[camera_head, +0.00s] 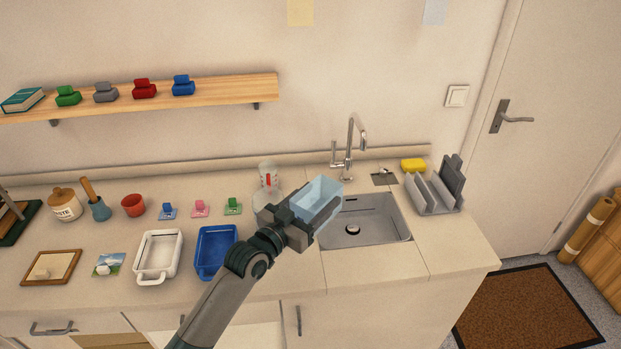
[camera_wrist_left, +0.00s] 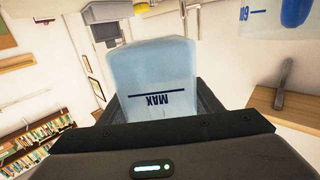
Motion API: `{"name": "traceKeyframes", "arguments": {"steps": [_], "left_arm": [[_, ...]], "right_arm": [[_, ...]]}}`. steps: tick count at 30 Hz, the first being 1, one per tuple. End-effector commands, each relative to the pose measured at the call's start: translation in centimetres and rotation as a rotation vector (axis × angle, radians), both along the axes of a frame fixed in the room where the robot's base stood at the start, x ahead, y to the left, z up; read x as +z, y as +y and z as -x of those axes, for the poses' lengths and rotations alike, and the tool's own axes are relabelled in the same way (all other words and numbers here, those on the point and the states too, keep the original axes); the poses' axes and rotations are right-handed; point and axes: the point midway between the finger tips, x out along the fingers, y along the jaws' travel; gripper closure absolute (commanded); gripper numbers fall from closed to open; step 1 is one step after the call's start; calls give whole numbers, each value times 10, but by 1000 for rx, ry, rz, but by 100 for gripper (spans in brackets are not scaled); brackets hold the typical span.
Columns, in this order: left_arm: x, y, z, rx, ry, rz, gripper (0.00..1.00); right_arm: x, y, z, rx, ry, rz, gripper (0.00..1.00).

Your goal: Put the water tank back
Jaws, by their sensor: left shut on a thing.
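The water tank (camera_head: 319,203) is a clear, light blue, open-topped box. My left gripper (camera_head: 300,222) is shut on it and holds it above the counter, by the left edge of the sink (camera_head: 365,232). In the left wrist view the tank (camera_wrist_left: 152,72) fills the space between the fingers, and its MAX line appears upside down. A clear appliance with a red mark (camera_head: 268,177) stands behind my gripper, and its lower part is partly hidden by the gripper. My right gripper is not in view.
A tap (camera_head: 350,145) rises behind the sink. A grey rack (camera_head: 436,190) and yellow sponge (camera_head: 413,165) are at its right. A blue tray (camera_head: 216,250) and white tray (camera_head: 158,255) lie to the left. A wooden shelf (camera_head: 225,90) hangs above.

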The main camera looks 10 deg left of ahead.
Motion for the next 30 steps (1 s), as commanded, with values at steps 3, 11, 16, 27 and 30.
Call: {"name": "traceKeyframes", "arguments": {"steps": [3,11,16,27,30], "left_arm": [[-12,-5,43,36,3,8,79],[-20,17,126,174,3,5,79],[-20,46,177,291,3,4,79],[-15,92,238,455,0,0,79],[-15,94,242,463,-1,0,79]], "right_arm": [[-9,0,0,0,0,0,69],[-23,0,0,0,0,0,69],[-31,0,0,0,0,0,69],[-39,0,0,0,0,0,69],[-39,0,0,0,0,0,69]]}}
